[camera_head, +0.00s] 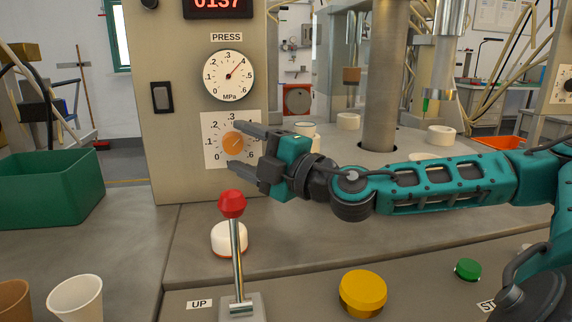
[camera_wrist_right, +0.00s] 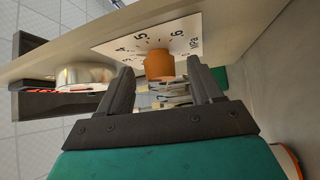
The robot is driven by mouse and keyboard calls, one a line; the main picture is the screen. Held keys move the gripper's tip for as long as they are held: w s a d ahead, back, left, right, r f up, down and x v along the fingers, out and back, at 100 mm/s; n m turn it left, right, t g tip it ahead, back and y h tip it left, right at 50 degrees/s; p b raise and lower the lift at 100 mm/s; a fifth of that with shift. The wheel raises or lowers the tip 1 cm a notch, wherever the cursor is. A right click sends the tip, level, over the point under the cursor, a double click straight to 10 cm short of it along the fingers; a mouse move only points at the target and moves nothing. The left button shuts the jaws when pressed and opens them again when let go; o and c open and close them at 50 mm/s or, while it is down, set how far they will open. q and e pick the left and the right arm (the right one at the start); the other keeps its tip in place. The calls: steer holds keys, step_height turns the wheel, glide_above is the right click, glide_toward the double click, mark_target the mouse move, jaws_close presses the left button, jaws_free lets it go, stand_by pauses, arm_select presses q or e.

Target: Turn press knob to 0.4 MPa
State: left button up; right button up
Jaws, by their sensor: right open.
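The orange press knob (camera_head: 233,142) sits on a white scale plate (camera_head: 211,157) on the panel, below the PRESS gauge (camera_head: 230,75). The gauge needle points up and right, near .4. My right gripper (camera_head: 237,147) is open in front of the plate, one finger above and one below the knob's height. In the right wrist view, the knob (camera_wrist_right: 159,66) shows between the two spread fingertips (camera_wrist_right: 160,82), beyond them, with no visible contact. The knob's own pointer is too small to read surely. My left gripper is not in view.
A red-topped lever (camera_head: 237,255) stands in front of the panel, close below the gripper. A white and red button (camera_head: 229,239), a yellow button (camera_head: 362,293) and a green button (camera_head: 467,269) are on the console. A green bin (camera_head: 50,188) and cups (camera_head: 76,299) stand at left.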

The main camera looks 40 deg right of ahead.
arm_select(q)
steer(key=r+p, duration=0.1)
steer(key=p, duration=0.1)
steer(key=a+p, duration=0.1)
steer(key=p, duration=0.1)
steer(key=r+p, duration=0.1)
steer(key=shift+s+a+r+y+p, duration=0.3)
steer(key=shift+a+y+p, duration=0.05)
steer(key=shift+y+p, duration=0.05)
arm_select(e)
steer(key=v, duration=1.2)
steer(key=shift+a, duration=0.1)
